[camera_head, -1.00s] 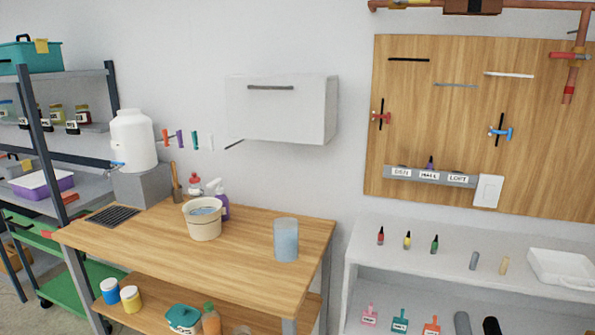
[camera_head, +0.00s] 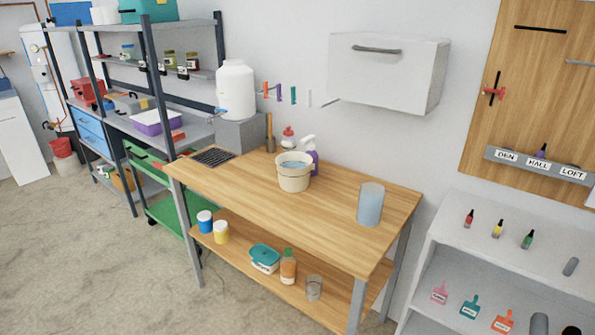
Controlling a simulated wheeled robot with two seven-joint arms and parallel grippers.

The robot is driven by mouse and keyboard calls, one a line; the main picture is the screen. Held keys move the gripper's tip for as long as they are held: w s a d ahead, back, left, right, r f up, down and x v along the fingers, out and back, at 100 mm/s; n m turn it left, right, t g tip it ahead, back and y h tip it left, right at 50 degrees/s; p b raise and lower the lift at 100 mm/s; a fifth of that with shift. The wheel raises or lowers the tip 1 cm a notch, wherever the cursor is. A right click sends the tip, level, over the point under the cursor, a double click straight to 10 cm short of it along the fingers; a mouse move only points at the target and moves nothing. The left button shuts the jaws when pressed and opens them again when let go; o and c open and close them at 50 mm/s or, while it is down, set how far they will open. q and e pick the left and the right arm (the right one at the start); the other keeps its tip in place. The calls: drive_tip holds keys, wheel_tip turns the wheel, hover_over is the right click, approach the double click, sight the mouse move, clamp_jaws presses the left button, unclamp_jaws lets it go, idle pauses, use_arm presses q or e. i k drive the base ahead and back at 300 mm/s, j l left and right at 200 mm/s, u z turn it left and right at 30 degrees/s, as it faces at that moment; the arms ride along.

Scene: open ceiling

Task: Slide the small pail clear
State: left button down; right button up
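A cream pail (camera_head: 294,178) with what looks like water in it stands upright on the wooden workbench (camera_head: 240,178), just in front of a purple and white spray bottle (camera_head: 311,152). At the far left, a red pail (camera_head: 61,147) sits above or in a whitish bucket (camera_head: 68,165) on the floor; I cannot tell if it is nested inside. The view does not settle which of these is the small pail. Neither of my grippers is in view.
A translucent cylinder (camera_head: 370,204) stands on the bench's right part. A white tank (camera_head: 235,92) stands on a grey block behind the bench. A shelf rack (camera_head: 147,85) and green cart (camera_head: 178,213) stand to the left. The concrete floor (camera_head: 90,260) at front left is clear.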

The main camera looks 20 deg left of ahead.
sight(294, 172)
drive_tip(key=i+j, duration=0.25)
drive_tip(key=i, duration=0.15)
drive_tip(key=i+j, duration=0.5)
drive_tip(key=i, duration=0.25)
drive_tip(key=u, duration=0.05)
